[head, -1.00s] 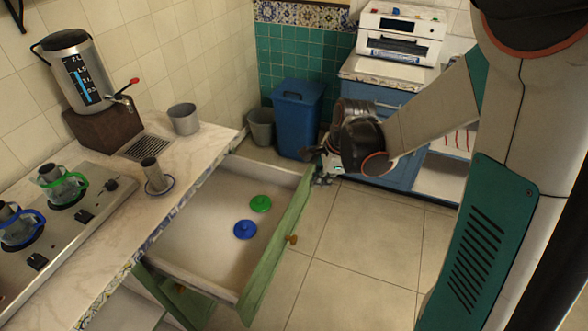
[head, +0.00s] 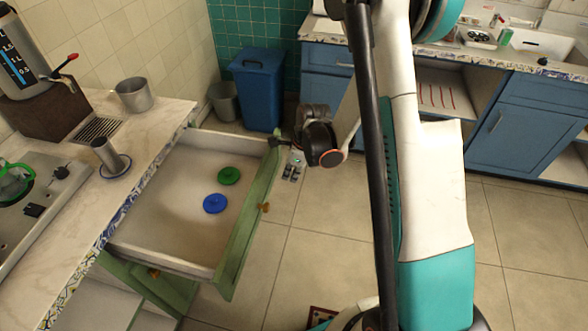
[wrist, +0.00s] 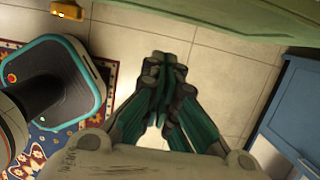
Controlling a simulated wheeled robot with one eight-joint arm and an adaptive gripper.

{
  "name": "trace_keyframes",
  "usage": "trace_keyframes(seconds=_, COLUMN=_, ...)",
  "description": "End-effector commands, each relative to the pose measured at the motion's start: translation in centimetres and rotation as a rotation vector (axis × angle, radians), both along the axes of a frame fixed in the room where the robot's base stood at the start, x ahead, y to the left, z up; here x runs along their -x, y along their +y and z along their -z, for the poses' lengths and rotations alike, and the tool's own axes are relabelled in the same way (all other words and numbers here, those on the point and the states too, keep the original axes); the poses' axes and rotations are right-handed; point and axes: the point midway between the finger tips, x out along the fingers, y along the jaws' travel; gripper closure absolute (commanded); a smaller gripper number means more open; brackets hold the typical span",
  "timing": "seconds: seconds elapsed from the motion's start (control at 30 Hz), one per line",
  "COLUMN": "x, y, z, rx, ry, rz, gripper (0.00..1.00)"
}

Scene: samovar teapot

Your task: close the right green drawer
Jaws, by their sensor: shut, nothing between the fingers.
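The right green drawer (head: 248,222) is pulled far out from under the marble counter. Its green front has a small wooden knob (head: 264,207). A green lid (head: 229,175) and a blue lid (head: 214,203) lie inside it. My gripper (head: 292,170) is shut and empty, just beyond the far end of the drawer front, on its outer side. In the wrist view my gripper (wrist: 163,62) points toward the drawer front (wrist: 210,15), which crosses the top with the knob (wrist: 68,9) at top left. A gap shows between fingertips and front.
Another green drawer or door (head: 150,285) is partly open below. A blue bin (head: 257,88) and a grey bucket (head: 224,100) stand behind the drawer. Blue cabinets (head: 520,130) line the back. Tiled floor (head: 320,240) in front of the drawer is clear.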

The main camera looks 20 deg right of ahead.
Motion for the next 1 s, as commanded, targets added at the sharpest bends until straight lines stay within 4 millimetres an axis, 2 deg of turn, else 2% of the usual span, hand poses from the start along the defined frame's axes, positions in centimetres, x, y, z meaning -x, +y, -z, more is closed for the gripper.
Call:
trace_keyframes(seconds=0.03, x=-0.2, y=0.2, z=1.4, rx=0.000, ry=0.000, rz=-0.001, gripper=1.00)
trace_keyframes(seconds=0.1, x=-0.3, y=0.4, z=2.5, rx=0.000, ry=0.000, rz=-0.002, gripper=1.00)
trace_keyframes(seconds=0.2, x=-1.3, y=1.9, z=2.0, rx=0.000, ry=0.000, rz=-0.004, gripper=1.00)
trace_keyframes(seconds=0.4, x=-2.4, y=3.3, z=1.9, rx=0.000, ry=0.000, rz=-0.002, gripper=1.00)
trace_keyframes(seconds=0.87, x=-2.7, y=3.6, z=1.7, rx=0.000, ry=0.000, rz=-0.001, gripper=1.00)
trace_keyframes(seconds=1.0, x=-3.8, y=4.2, z=1.7, rx=0.000, ry=0.000, rz=-0.002, gripper=1.00)
